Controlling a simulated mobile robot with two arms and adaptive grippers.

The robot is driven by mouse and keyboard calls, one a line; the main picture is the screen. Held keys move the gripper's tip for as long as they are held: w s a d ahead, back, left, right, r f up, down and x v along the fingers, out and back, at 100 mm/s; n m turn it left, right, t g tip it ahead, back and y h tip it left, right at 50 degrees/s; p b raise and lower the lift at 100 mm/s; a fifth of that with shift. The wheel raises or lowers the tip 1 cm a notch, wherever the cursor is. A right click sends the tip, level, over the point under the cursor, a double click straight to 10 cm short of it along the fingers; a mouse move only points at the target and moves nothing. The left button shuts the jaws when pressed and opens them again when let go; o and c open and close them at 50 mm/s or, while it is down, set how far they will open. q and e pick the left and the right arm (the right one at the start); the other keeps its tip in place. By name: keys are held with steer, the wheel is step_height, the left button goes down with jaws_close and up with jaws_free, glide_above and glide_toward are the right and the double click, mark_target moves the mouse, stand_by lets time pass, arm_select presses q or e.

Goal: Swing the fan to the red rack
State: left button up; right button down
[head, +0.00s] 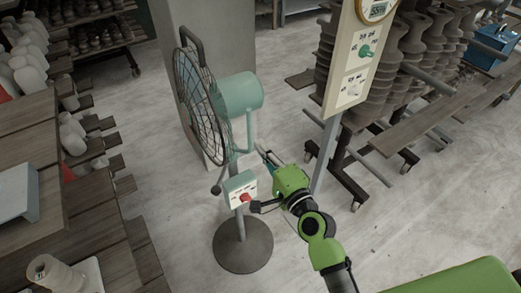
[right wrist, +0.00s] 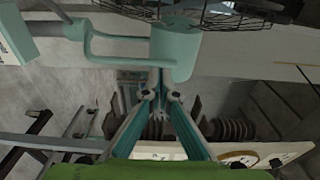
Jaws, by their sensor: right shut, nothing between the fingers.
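The fan (head: 238,93) stands on a pole with a round dark base (head: 243,246). Its wire cage (head: 195,100) faces left, toward the left rack; its teal motor housing is behind the cage. My right gripper (head: 266,157) is shut and empty, just right of the pole below the housing. In the right wrist view my fingertips (right wrist: 162,95) meet below the teal housing (right wrist: 175,52); contact is not clear. The left rack (head: 100,215) shows small red patches between its boards. My left gripper is out of view.
A post with a cream sign panel (head: 350,75) stands right of my gripper. Behind it a dark wheeled rack (head: 340,165) holds several brown pots. A grey pillar (head: 205,30) is behind the fan. A yarn-like cone (head: 55,272) stands at lower left. Floor around the base is clear.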

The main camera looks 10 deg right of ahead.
steer(key=s+b, duration=0.3)
steer(key=s, duration=0.7)
steer(key=s+f+n+g+h, duration=0.1)
steer(key=s+f+n+g, duration=0.2)
steer(key=f, duration=1.1)
steer(key=s+f+n+g+b, duration=0.1)
steer(key=s+f+n+g, duration=0.25)
steer(key=f, duration=1.05)
steer(key=s+f+n+g+h, duration=0.1)
steer(key=s+f+n+g, duration=0.15)
steer(key=f, duration=1.15)
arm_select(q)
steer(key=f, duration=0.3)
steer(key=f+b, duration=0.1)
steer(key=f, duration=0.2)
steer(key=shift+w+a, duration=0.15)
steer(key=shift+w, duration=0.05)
arm_select(e)
steer(key=s+d+f+n+g+h, duration=0.1)
steer(key=s+d+f+n+g, duration=0.1)
steer(key=s+f, duration=0.5)
steer(key=s+d+f+n+g, duration=0.3)
steer(key=s+d+f, duration=0.2)
steer(key=s, duration=0.7)
steer(key=s+d+f+n+g+h, duration=0.1)
steer(key=s+d+f+n+g, duration=0.1)
steer(key=s+f, duration=0.7)
steer(key=shift+s+d+f+n+h, duration=0.3)
steer(key=shift+s+d+n, duration=0.45)
steer(key=shift+d, duration=0.35)
